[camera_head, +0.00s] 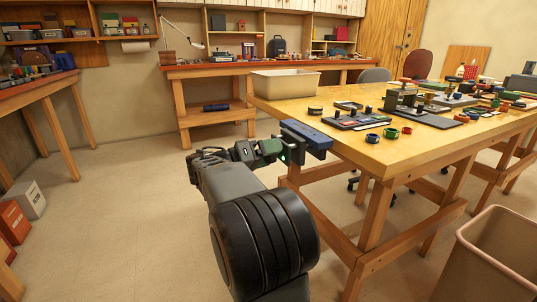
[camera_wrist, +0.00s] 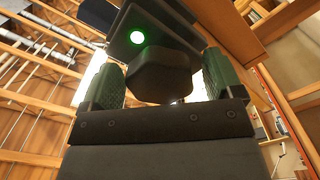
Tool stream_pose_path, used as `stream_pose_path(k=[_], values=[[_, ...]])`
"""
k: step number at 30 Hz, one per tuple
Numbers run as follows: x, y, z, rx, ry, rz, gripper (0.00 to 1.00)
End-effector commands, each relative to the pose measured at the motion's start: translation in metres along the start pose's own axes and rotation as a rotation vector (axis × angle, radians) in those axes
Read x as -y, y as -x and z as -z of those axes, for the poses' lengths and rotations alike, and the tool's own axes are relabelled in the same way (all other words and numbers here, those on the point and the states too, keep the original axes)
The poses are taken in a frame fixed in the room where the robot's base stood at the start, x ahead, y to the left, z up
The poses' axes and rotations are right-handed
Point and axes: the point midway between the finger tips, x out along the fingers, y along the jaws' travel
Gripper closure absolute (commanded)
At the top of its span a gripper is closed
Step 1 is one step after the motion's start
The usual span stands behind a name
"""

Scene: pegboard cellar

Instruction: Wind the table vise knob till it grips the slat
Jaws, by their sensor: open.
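The table vise (camera_head: 307,136), with a blue top, is at the near left corner of the wooden table. In the wrist view its dark underside (camera_wrist: 180,22) shows a lit green lamp (camera_wrist: 137,38). The dark, many-sided knob (camera_wrist: 162,78) sits between the two green finger pads of my gripper (camera_wrist: 160,68). The fingers are open, one on each side of the knob, with a gap visible at least on the left. In the head view my gripper (camera_head: 268,150) is beside the vise. I cannot make out the slat for certain in either view.
The wooden table (camera_head: 375,152) carries a beige bin (camera_head: 285,84), green and blue rings and several dark fixtures. A tan waste bin (camera_head: 500,255) stands at the right front. Boxes (camera_head: 14,220) lie at the left.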

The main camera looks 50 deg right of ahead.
Motion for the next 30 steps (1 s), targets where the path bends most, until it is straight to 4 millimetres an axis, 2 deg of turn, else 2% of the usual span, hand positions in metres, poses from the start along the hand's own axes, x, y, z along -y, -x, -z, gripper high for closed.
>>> stream_pose_path(k=[6, 10, 24, 30], values=[[0.0, 0.001, 0.001, -0.001, 0.0, 0.0, 0.14], [-0.001, 0.012, 0.002, -0.003, 0.001, 0.002, 0.14], [-0.002, 0.103, 0.002, -0.004, 0.001, 0.003, 0.14], [-0.001, 0.128, 0.001, -0.002, 0.001, 0.002, 0.14]])
